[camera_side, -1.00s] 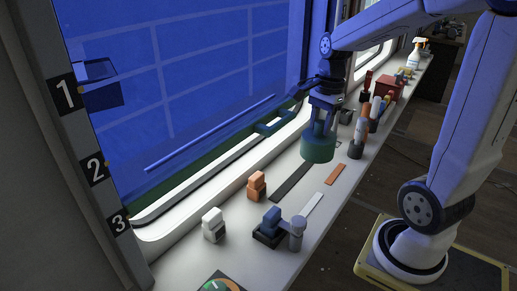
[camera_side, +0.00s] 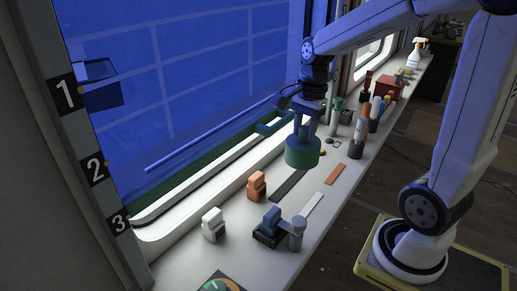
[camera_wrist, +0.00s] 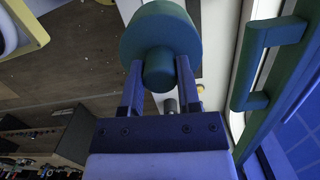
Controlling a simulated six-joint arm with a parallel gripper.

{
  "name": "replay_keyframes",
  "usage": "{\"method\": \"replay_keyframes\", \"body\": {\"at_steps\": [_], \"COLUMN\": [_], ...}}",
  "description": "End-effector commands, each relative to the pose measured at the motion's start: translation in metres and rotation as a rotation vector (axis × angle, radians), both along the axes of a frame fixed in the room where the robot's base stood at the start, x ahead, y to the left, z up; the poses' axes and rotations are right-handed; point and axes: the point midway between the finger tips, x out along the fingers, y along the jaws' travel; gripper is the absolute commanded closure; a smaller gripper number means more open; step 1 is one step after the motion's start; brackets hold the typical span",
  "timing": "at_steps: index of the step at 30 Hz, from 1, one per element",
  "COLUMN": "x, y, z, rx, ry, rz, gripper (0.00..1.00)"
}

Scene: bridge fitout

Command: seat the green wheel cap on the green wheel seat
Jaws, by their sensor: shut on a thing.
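My gripper (camera_side: 311,128) is shut on the green wheel cap (camera_side: 302,153), a broad dark green disc with a narrower stem. The cap hangs below the fingers over the white sill, and I cannot tell how far above it. In the wrist view my gripper (camera_wrist: 158,75) has its two fingers on either side of the stem, with the wide disc of the cap (camera_wrist: 160,28) beyond. A green-topped upright piece (camera_side: 338,103) stands behind the cap; I cannot tell whether it is the wheel seat. No other possible seat is clear to me.
On the sill (camera_side: 262,268) stand an orange block (camera_side: 256,185), a white block (camera_side: 213,224), a blue block (camera_side: 271,220) in a dark holder, and a grey post (camera_side: 297,233). Flat dark, white and orange strips lie nearby. A green handle (camera_wrist: 262,60) is beside the window.

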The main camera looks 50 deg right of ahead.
Motion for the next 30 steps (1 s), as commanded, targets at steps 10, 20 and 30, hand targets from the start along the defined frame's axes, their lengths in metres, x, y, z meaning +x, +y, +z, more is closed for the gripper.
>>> {"method": "replay_keyframes", "body": {"at_steps": [10,20,30], "x": [0.029,0.041,0.036], "y": [0.068,0.14,0.217], "z": [-0.013,-0.026,-0.041], "rx": [0.0,-0.001,-0.001], "ry": [0.0,0.0,0.0], "rz": [0.166,0.319,0.477], "gripper": [1.0,1.0,1.0]}}
